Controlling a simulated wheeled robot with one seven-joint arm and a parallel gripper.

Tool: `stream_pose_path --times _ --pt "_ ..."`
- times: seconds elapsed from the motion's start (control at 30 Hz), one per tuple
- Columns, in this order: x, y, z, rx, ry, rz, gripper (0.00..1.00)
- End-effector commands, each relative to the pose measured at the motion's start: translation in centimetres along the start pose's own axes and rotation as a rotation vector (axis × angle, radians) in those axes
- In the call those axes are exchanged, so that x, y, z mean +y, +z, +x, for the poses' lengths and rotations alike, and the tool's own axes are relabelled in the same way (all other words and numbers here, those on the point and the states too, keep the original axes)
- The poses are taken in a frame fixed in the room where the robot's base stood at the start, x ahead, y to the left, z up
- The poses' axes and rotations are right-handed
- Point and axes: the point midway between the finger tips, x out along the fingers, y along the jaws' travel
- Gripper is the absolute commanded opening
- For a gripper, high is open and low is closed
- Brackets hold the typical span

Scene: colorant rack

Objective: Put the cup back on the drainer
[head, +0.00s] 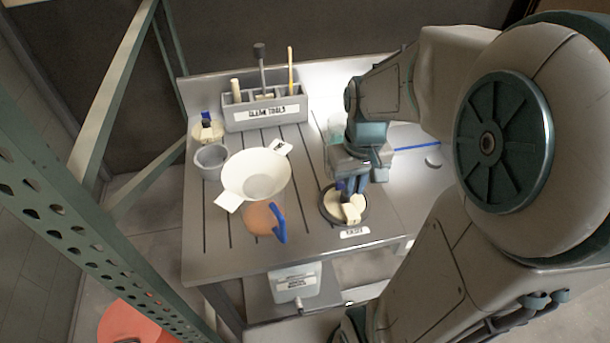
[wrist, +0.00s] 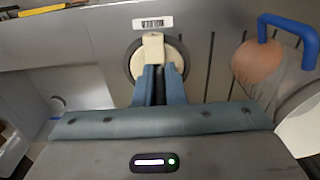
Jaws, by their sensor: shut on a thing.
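In the head view a cream piece (head: 351,209), which I take to be the cup, sits within a dark round ring labelled like "RINSER" (head: 354,232). My gripper (head: 348,192) reaches down to it from above and is shut on it. In the wrist view the fingers (wrist: 157,88) close at a cream block (wrist: 153,47) over a pale disc inside the dark ring (wrist: 133,62). The fingers hide part of it, so I cannot tell whether it touches the ring. The grooved grey worktop (head: 222,250), seemingly the drainer, lies to the left.
A white wide bowl (head: 256,174), a grey cup-like pot (head: 211,161) and an orange-brown vessel with a blue handle (head: 262,217) stand left of my gripper. A "CLEAN TOOLS" caddy (head: 266,112) is behind. The worktop's front left is clear. A green rack post (head: 60,205) rises at left.

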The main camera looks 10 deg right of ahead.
Motion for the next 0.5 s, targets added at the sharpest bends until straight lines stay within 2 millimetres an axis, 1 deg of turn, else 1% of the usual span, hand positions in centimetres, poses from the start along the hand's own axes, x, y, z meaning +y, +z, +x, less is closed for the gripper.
stream_pose_path --times 0.1,0.3,0.5 --pt "-1.6 -1.7 1.4 -0.005 0.0 -0.001 0.0" --pt "-4.2 -4.4 3.6 -0.004 0.0 0.0 0.0" --pt "-5.7 -6.0 4.9 0.0 0.0 0.001 0.0"
